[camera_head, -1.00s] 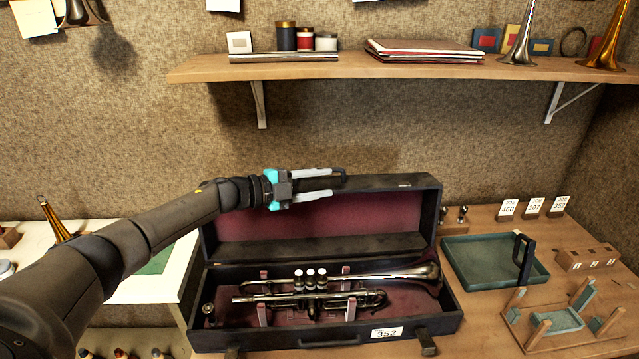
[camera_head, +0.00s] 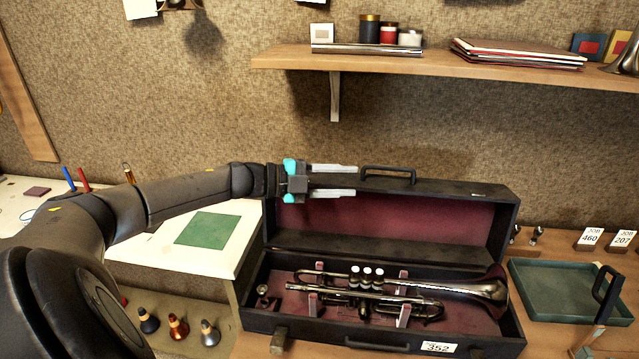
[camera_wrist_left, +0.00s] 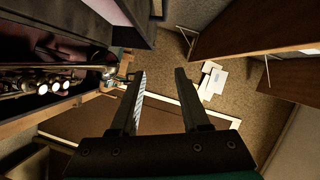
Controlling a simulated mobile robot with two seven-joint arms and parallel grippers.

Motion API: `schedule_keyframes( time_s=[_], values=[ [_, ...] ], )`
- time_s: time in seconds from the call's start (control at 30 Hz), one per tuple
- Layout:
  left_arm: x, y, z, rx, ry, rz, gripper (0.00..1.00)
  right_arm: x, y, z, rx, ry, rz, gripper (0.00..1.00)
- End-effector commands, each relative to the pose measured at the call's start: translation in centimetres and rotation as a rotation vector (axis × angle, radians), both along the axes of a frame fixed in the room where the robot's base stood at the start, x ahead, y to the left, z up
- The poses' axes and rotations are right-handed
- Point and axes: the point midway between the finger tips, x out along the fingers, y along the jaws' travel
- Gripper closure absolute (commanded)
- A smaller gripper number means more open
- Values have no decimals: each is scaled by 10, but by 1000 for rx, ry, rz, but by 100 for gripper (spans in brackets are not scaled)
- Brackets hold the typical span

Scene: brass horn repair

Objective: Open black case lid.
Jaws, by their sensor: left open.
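The black case (camera_head: 385,341) stands on the wooden bench with its lid (camera_head: 440,195) raised upright, showing a maroon lining. A handle (camera_head: 388,172) sits on the lid's top edge. Inside the case lies a silver trumpet (camera_head: 400,290) on small pinkish supports; it also shows at the left of the left wrist view (camera_wrist_left: 45,80). My left gripper (camera_head: 356,181) is open and empty. It is at the upper left of the lid, left of the handle; I cannot tell whether it touches the lid. In the left wrist view its two fingers (camera_wrist_left: 160,75) are apart with nothing between them. My right gripper is out of view.
A wooden shelf (camera_head: 420,75) with jars and folders hangs above the lid.

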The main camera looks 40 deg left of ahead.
Motion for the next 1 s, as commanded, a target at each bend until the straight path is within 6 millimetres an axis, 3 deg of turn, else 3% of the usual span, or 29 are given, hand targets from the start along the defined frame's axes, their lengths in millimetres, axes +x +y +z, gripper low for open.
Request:
schedule_keyframes(
  time_s=[0.5, 1.0],
  values=[
    [-34, 23, 5, 1, 3, 0, 54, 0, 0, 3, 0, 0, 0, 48],
    [-40, 28, 7, 0, -1, 0, 54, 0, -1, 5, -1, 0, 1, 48]
  ],
)
